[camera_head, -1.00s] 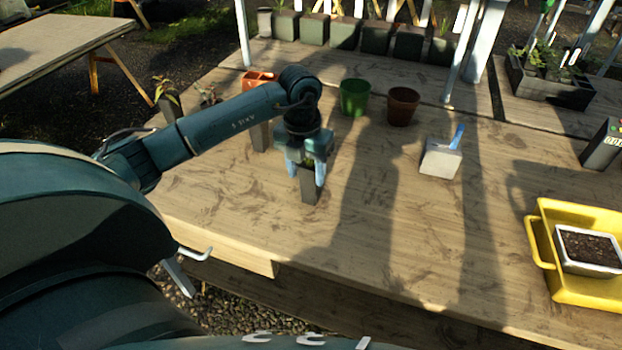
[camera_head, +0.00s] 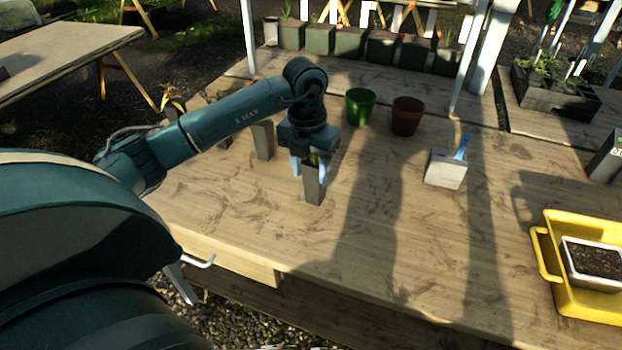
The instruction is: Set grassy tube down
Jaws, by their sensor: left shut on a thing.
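The grassy tube (camera_head: 314,186) is a dark grey, narrow square tube with a bit of green at its top. It is upright at the left-middle of the wooden bench (camera_head: 250,215). Its base looks to be at or just above the bench top; I cannot tell which. My left gripper (camera_head: 309,171) points down over the tube, its light-blue fingers shut on the tube's upper part. The fingers and gripper body hide part of the tube's top and plant. My right gripper is not in view.
Another grey tube (camera_head: 263,140) stands behind and left. A green pot (camera_head: 360,107) and a brown pot (camera_head: 406,116) stand behind. A white box with a blue handle (camera_head: 446,170) is to the right. A yellow tray (camera_head: 548,262) holds a soil-filled container. The bench front is clear.

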